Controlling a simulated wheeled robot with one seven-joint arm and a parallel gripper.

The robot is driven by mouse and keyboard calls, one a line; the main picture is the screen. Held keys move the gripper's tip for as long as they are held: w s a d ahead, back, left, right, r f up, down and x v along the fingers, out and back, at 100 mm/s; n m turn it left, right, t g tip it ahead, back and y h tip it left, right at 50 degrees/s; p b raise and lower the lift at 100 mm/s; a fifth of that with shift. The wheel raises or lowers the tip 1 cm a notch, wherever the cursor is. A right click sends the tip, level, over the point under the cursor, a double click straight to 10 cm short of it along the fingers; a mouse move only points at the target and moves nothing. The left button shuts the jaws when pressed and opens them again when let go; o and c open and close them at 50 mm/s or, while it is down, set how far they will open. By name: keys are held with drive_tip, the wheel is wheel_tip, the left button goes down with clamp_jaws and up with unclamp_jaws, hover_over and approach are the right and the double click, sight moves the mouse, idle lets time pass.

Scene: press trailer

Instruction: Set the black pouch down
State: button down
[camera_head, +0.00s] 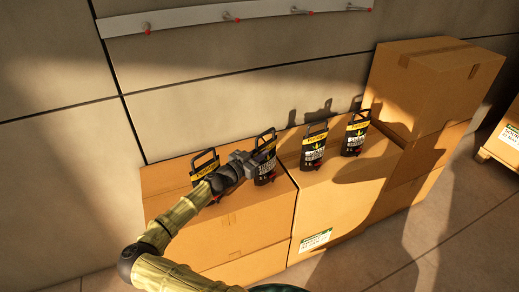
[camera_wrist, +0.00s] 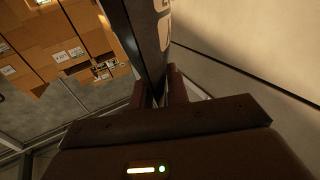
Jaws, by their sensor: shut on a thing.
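My gripper (camera_head: 250,162) is shut on a black pouch (camera_head: 265,172) with a yellow band, white print and a looped handle on top. The pouch is upright over the right part of the left cardboard box (camera_head: 230,238); I cannot tell whether its base touches the box top. In the wrist view the held pouch (camera_wrist: 148,38) rises dark and close between the gripper's fingers (camera_wrist: 163,90), hiding part of the scene. A similar pouch (camera_head: 203,165) stands to the left, partly behind my arm. Two more, one nearer (camera_head: 313,150) and one farther right (camera_head: 355,138), stand upright on the middle box (camera_head: 325,205).
Taller stacked boxes (camera_head: 432,85) stand at the right end. A wall with a hook rail (camera_head: 235,14) runs behind the boxes. Another box (camera_head: 506,140) sits at the right edge. Free box top lies right of the farthest pouch, partly in shadow.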

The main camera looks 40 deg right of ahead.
drive_tip(key=shift+f, duration=0.75)
drive_tip(key=c, duration=1.3)
unclamp_jaws()
drive_tip(key=shift+f, duration=0.15)
drive_tip(key=shift+a, duration=0.1)
drive_tip(key=a, duration=0.4)
drive_tip(key=s+a+b, duration=0.1)
drive_tip(key=a, duration=0.3)
drive_tip(key=s+a+b, duration=0.1)
drive_tip(key=a, duration=0.2)
drive_tip(key=shift+a, duration=0.4)
